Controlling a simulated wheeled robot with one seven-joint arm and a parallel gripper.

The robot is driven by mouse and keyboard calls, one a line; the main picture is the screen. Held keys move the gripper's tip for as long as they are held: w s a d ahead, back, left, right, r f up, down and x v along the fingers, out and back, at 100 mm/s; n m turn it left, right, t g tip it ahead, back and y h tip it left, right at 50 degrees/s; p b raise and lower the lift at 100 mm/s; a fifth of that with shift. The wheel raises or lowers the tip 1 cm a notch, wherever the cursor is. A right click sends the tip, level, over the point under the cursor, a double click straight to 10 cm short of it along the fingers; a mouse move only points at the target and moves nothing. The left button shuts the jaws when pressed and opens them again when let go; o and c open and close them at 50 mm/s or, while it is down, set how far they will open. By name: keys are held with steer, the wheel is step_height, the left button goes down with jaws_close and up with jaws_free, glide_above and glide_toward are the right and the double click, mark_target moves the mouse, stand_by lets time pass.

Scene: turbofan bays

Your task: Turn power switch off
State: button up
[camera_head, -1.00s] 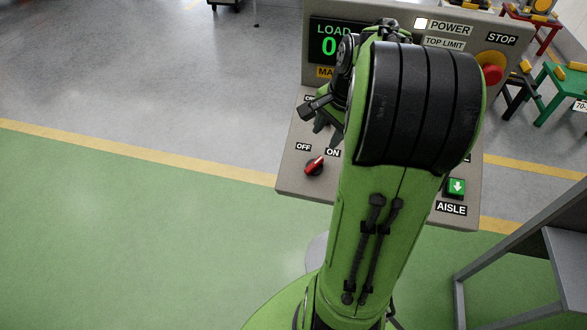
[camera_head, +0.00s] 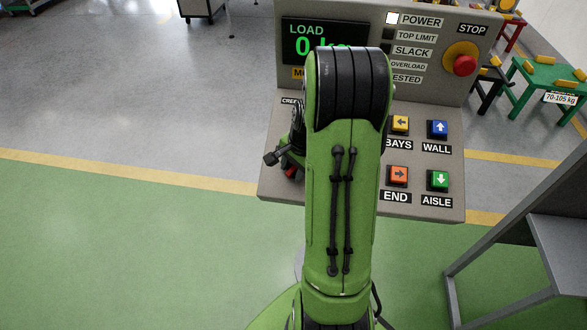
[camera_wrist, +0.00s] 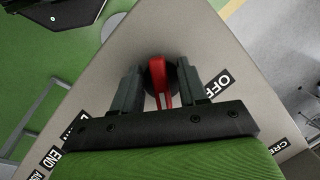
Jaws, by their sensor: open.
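The power switch is a red rotary knob on a black round base, low on the left of the grey control panel (camera_head: 445,208). In the wrist view the red knob (camera_wrist: 157,72) stands between the two dark fingers of my gripper (camera_wrist: 160,78). The fingers are apart, one on each side of it; contact cannot be made out. The OFF label (camera_wrist: 219,83) lies just right of the right finger. In the head view my arm hides most of the knob, and only a bit of red (camera_head: 290,172) shows below my gripper (camera_head: 286,160). The ON label is hidden.
The POWER lamp (camera_head: 391,18) is lit white. A red STOP button (camera_head: 464,65) is at the panel's upper right. Orange, blue and green push buttons, including the green AISLE button (camera_head: 438,180), lie right of my arm. A grey metal frame (camera_head: 520,235) stands at lower right.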

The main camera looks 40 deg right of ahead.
jaws_close()
steer(key=shift+n, duration=0.3)
steer(key=n+g, duration=0.1)
steer(key=n, duration=0.2)
steer(key=n+g, duration=0.1)
steer(key=n, duration=0.2)
steer(key=shift+s+h, duration=0.1)
steer(key=shift+h, duration=0.3)
steer(key=n+g+h, duration=0.1)
steer(key=n, duration=0.2)
steer(key=shift+d+p, duration=0.1)
steer(key=shift+p, duration=0.25)
steer(key=shift+s+d+r+n+g+h, duration=0.1)
steer(key=shift+n+g+h, duration=0.25)
steer(key=shift+n, duration=1.35)
